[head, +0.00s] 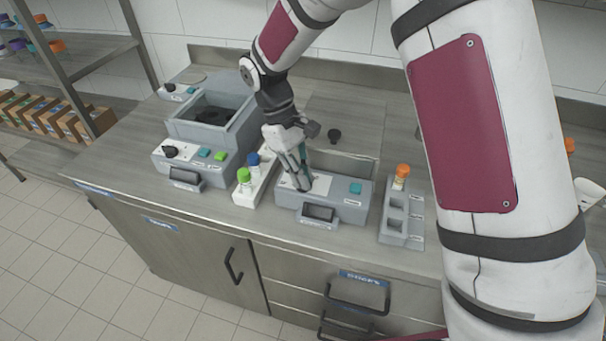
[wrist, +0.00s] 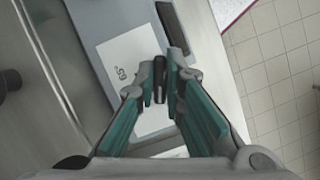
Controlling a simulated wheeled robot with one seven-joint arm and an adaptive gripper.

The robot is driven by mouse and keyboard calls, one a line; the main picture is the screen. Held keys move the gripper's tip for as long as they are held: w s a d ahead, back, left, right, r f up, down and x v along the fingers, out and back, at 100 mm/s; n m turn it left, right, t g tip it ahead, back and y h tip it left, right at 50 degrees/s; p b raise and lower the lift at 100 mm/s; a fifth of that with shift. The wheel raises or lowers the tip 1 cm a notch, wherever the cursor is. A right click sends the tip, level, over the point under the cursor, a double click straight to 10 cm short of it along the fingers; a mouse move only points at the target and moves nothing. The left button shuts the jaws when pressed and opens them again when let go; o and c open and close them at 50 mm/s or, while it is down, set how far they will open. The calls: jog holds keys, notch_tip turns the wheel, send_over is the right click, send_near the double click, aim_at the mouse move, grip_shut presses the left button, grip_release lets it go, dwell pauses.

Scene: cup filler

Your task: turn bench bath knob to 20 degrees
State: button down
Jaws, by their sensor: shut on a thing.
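My gripper (head: 304,180) is at the front panel of the right-hand grey bench bath (head: 349,204), pointing down. Its fingers are shut on a dark knob (wrist: 160,80), which shows between the fingertips in the wrist view. My fingers hide most of the knob and part of the dial in the head view. I cannot tell the knob's angle.
A teal button (head: 355,188) sits right of the dial. A similar bath unit (head: 183,172) with its own dark knob stands left. Between them is a white rack (head: 250,192) with green- and blue-capped vials. A grey rack (head: 394,215) holds an orange-capped vial. The front counter strip is clear.

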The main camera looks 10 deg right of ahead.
jog(key=shift+n+t+h, duration=0.4)
jog(key=shift+n+t, duration=0.4)
jog(key=shift+n, duration=1.4)
jog(key=c, duration=1.7)
grip_release()
jog(key=v, duration=1.2)
jog(key=shift+a, duration=0.15)
